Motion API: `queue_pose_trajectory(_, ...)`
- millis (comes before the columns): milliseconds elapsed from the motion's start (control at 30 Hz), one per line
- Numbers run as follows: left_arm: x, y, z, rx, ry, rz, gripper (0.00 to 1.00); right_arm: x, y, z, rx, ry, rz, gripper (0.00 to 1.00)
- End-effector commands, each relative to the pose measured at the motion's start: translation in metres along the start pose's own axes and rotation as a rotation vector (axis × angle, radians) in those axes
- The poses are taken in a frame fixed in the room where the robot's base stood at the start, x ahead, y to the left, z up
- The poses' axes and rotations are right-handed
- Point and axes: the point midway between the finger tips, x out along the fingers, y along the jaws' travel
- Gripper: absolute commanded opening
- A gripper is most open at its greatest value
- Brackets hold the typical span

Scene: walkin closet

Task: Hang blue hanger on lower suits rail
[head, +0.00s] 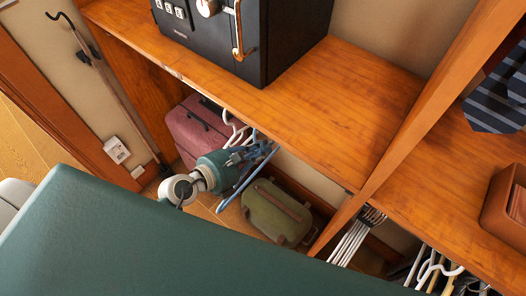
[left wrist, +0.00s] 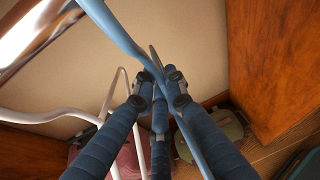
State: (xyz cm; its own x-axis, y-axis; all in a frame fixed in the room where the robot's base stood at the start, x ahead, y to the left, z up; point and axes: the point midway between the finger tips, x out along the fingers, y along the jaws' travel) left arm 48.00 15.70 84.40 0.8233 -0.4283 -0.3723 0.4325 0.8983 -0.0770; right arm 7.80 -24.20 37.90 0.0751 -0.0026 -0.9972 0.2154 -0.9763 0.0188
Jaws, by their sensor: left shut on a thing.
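My left gripper (head: 250,155) reaches under the wooden shelf in the head view. It is shut on the blue hanger (head: 241,190), whose long bars slant down below the fingers. In the left wrist view the blue fingers (left wrist: 158,92) close around the hanger (left wrist: 122,36), which crosses between their tips. A white hanger (head: 235,132) is close beside the gripper; white hanger wire also shows in the left wrist view (left wrist: 112,88). I cannot make out the lower suits rail for sure; the shelf hides the space beneath it in the head view. My right gripper is not in view.
The wooden shelf (head: 300,110) overhangs my left gripper and carries a black safe (head: 275,40). A maroon suitcase (head: 196,133) and a green bag (head: 277,212) stand below. A wooden upright (head: 425,110) divides the bays, with more hangers (head: 352,240) to the right.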

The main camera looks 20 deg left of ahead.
Motion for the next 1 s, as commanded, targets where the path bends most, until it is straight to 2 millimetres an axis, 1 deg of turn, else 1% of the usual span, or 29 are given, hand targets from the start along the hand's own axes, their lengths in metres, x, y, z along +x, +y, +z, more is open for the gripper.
queue_pose_trajectory(133,0.001,0.003,-0.002,0.0,0.0,0.001,0.0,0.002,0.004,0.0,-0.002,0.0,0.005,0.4)
queue_pose_trajectory(367,0.001,0.003,-0.001,0.0,0.0,0.0,0.0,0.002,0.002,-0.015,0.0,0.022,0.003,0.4)
queue_pose_trajectory(400,0.001,0.003,-0.001,0.0,0.0,0.0,0.17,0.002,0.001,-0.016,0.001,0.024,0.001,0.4)
queue_pose_trajectory(467,0.001,0.003,-0.001,0.0,0.0,0.0,0.29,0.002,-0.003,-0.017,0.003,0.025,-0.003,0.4)
queue_pose_trajectory(500,0.001,0.003,-0.001,0.0,0.0,0.0,0.33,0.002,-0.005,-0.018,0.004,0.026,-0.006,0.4)
queue_pose_trajectory(700,0.001,0.003,-0.001,0.0,0.0,0.0,0.33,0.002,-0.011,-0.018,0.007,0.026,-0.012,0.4)
queue_pose_trajectory(833,-0.002,0.003,-0.002,0.0,0.001,0.0,0.33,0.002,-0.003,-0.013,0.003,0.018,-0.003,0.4)
queue_pose_trajectory(933,-0.012,0.003,-0.003,0.0,0.003,0.001,0.33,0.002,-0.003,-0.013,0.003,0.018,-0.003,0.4)
queue_pose_trajectory(1000,-0.025,0.003,-0.004,0.001,0.004,0.0,0.33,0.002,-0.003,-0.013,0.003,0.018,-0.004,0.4)
